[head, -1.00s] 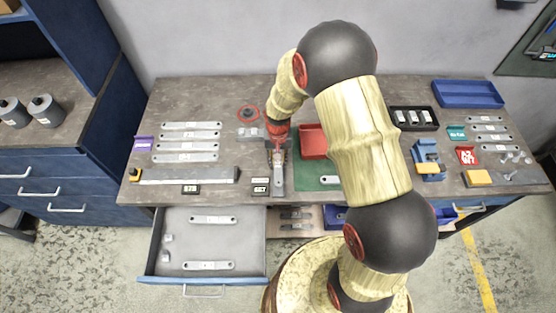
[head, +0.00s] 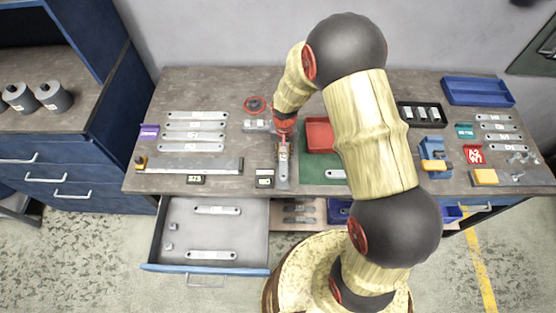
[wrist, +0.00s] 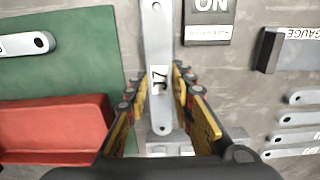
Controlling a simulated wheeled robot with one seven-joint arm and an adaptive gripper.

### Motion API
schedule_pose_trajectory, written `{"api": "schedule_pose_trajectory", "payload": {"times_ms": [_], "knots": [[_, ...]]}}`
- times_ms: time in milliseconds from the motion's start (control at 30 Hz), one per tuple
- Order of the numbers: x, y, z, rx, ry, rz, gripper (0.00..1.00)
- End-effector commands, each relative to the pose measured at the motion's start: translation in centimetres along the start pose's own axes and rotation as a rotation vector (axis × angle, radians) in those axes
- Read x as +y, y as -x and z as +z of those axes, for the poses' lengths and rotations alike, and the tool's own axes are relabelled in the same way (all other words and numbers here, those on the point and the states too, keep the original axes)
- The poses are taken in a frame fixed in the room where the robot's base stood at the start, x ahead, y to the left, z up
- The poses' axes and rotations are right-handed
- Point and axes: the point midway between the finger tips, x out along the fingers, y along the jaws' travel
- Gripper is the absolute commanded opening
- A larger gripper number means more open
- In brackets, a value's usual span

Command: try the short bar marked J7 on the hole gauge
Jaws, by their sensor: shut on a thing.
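The short bar marked J7 (wrist: 158,50) is between the fingers of my gripper (wrist: 161,88) in the wrist view. My gripper is shut on it. The bar's white J7 label faces up, and a round hole shows near its lower end. In the head view the bar (head: 283,172) points toward the front edge of the table, below my gripper (head: 283,146). A grey block (wrist: 165,148) lies just past the bar's lower end in the wrist view; I cannot tell if they touch. A dark-ended piece labelled GAUGE (wrist: 268,50) is to the right; its full wording is cut off.
A green mat (wrist: 75,60) with a red tray (wrist: 50,125) lies beside the bar. Several bars (head: 195,125) lie at the table's left. An open drawer (head: 205,266) with two bars sticks out in front.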

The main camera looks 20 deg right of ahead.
Motion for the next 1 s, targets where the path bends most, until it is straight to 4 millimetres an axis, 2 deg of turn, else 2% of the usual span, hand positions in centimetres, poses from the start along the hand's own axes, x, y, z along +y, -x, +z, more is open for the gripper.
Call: {"api": "schedule_pose_trajectory", "payload": {"times_ms": [933, 967, 1000], "knots": [[-0.01, 0.04, -0.03, 0.001, 0.0, 0.0, 0.0], [-0.01, 0.04, -0.03, 0.001, 0.0, 0.0, 0.24], [-0.01, 0.04, -0.03, 0.001, 0.0, 0.0, 0.27]]}}
